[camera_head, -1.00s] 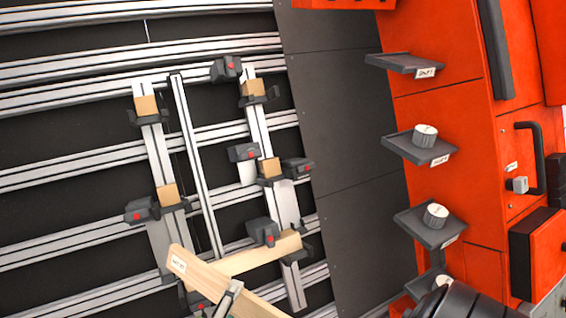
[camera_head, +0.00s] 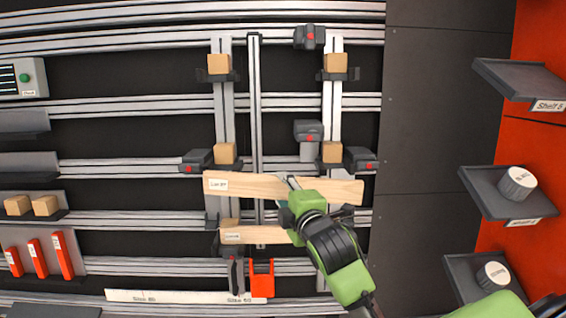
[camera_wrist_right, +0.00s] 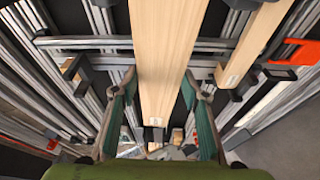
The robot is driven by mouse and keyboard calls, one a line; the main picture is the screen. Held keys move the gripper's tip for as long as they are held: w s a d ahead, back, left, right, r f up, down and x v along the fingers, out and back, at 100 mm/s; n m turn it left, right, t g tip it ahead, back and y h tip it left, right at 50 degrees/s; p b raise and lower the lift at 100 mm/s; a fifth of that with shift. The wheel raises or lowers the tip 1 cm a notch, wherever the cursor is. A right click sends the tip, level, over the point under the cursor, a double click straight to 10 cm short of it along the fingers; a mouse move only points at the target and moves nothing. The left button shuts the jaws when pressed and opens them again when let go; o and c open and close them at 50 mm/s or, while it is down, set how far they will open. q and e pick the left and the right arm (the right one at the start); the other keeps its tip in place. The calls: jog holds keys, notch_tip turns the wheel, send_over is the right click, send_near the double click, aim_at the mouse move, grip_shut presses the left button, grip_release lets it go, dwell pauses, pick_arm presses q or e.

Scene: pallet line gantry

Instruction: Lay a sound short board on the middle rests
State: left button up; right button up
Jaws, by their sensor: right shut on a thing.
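My right gripper (camera_head: 288,198) is shut on a pale wooden board (camera_head: 250,187) with a small label at its left end. The board is nearly level, in front of the frame just below the middle rests, (camera_head: 225,153) and (camera_head: 333,151), which are wooden blocks on two uprights. I cannot tell its gap from the frame. In the right wrist view the board (camera_wrist_right: 165,50) runs between my teal finger pads. A second labelled board (camera_head: 255,236) lies on the lower rests, its right part hidden by my gripper. The upper rests, (camera_head: 219,64) and (camera_head: 335,62), are bare. My left gripper is out of view.
Dark clamps with red buttons (camera_head: 197,160) and (camera_head: 361,159) flank the middle rests; another clamp (camera_head: 308,131) sits above. A red bracket (camera_head: 262,279) is below. Small blocks (camera_head: 45,206) lie at left.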

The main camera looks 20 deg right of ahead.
jog(key=shift+n+y, duration=0.6)
jog(key=shift+y, duration=0.1)
jog(key=r, duration=0.1)
jog(key=w+r, duration=0.1)
jog(key=r, duration=0.1)
jog(key=r+p, duration=0.1)
jog(key=shift+w+d+r, duration=0.3)
jog(key=shift+w+d, duration=0.1)
jog(key=shift+w+f+b, duration=0.15)
jog(key=shift+w+b, duration=0.2)
jog(key=shift+b, duration=0.1)
jog(key=shift+w+d+f+b, duration=0.1)
jog(key=shift+w+f+b, duration=0.25)
jog(key=shift+w+b, duration=0.15)
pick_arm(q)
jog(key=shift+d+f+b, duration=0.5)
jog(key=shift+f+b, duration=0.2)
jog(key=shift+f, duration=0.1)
pick_arm(e)
jog(key=shift+w+d+f, duration=0.15)
jog(key=shift+w+f, duration=0.05)
jog(key=shift+w, duration=0.2)
jog(key=shift+w+d+f, duration=0.1)
jog(key=shift+w+f, duration=0.05)
jog(key=shift+w, duration=0.25)
